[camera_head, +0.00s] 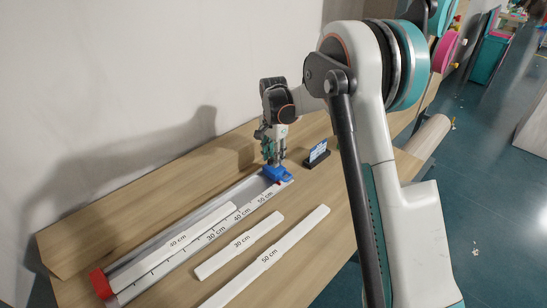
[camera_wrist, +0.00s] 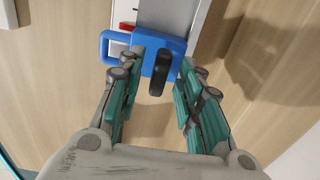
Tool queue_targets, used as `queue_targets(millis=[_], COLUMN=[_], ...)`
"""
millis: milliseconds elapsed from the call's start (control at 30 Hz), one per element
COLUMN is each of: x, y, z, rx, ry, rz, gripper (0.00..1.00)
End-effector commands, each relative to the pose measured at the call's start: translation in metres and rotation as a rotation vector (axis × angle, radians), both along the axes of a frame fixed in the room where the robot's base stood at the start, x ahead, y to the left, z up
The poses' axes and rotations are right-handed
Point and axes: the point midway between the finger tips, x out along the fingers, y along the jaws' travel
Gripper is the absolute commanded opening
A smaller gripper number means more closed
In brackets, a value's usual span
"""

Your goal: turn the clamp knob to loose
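The blue clamp (camera_head: 278,174) sits at the far end of a grey measuring rail (camera_head: 205,232) in the head view. In the wrist view the blue clamp (camera_wrist: 155,42) shows with a loop handle at its left and a black elongated knob (camera_wrist: 159,76) on it. The knob stands roughly lengthwise in that picture. My gripper (camera_wrist: 163,60) is open, with one finger to each side of the knob and gaps between. In the head view my gripper (camera_head: 272,155) points down just above the clamp; the knob cannot be made out there.
A red end block (camera_head: 100,283) closes the near end of the rail. A small blue sign (camera_head: 317,153) stands right of the clamp. A wall runs behind.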

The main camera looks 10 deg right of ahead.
Motion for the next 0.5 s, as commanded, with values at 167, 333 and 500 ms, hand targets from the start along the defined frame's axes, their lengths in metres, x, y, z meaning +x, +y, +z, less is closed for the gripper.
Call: queue_targets(millis=[167,333,500], x=[0.0000,0.0000,0.0000], y=[0.0000,0.0000,0.0000], z=[-0.0014,-0.0012,-0.0012], rx=[0.000,0.000,0.000], ry=[0.000,0.000,0.000], rz=[0.000,0.000,0.000], gripper=[0.33,0.20,0.00])
